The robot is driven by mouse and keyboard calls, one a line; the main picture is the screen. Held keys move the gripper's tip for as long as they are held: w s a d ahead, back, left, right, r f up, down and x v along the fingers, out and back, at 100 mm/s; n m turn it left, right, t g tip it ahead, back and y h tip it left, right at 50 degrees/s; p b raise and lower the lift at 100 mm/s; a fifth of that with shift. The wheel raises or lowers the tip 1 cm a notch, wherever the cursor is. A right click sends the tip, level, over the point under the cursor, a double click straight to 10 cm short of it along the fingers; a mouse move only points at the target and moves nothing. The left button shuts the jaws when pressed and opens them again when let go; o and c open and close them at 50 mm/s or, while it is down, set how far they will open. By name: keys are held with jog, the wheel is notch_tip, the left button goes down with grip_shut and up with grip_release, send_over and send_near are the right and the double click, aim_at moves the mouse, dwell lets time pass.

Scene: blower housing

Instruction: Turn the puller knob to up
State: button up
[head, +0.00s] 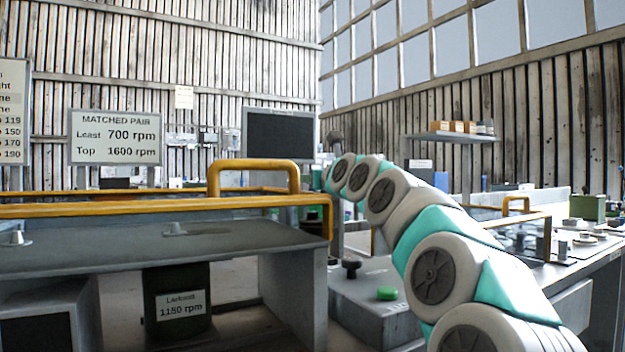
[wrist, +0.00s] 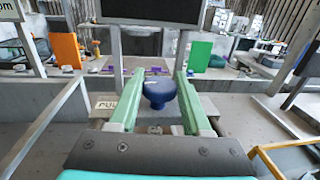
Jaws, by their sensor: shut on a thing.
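The puller knob (wrist: 160,92) is a dark blue round knob on a short stem, seen in the middle of the wrist view. It stands on a grey box top (wrist: 225,106) with a partly hidden label that starts with "PU". My gripper (wrist: 160,84) has its two pale green fingers on either side of the knob, shut on it. The knob's pointing direction cannot be read from this view. In the head view my arm reaches away toward the back, and my gripper and the puller knob cannot be made out.
In the head view, a grey box (head: 372,312) carries a black knob (head: 350,267) and a green button (head: 388,294). A yellow rail (head: 140,209) runs along the left bench. A dark screen (head: 278,136) stands behind. In the wrist view, a green panel (wrist: 200,60) stands beyond the fingers.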

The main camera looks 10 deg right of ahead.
grip_shut()
jog(key=shift+r+y+p, duration=0.2)
jog(key=shift+y+p, duration=0.3)
jog(key=shift+p, duration=0.15)
jog(key=shift+r+n+p, duration=0.1)
jog(key=shift+n+p, duration=0.3)
jog(key=shift+p, duration=0.05)
jog(key=n+g+y+p, duration=0.1)
jog(key=y+p, duration=0.1)
jog(key=p, duration=0.1)
jog(key=shift+r+n+y+p, duration=0.15)
jog(key=shift+n+y+p, duration=0.15)
jog(key=shift+p, duration=0.05)
jog(key=shift+f+n+g+y+p, duration=0.2)
jog(key=shift+n+g+y+p, duration=0.25)
jog(key=shift+y, duration=0.25)
jog(key=shift+f+n+g+y+p, duration=0.2)
jog(key=shift+n+g+y+p, duration=0.15)
jog(key=shift+n+y, duration=0.3)
jog(key=shift+n+g+y, duration=0.4)
jog(key=shift+y, duration=0.25)
jog(key=shift+n+g+y, duration=0.5)
jog(key=shift+y, duration=0.1)
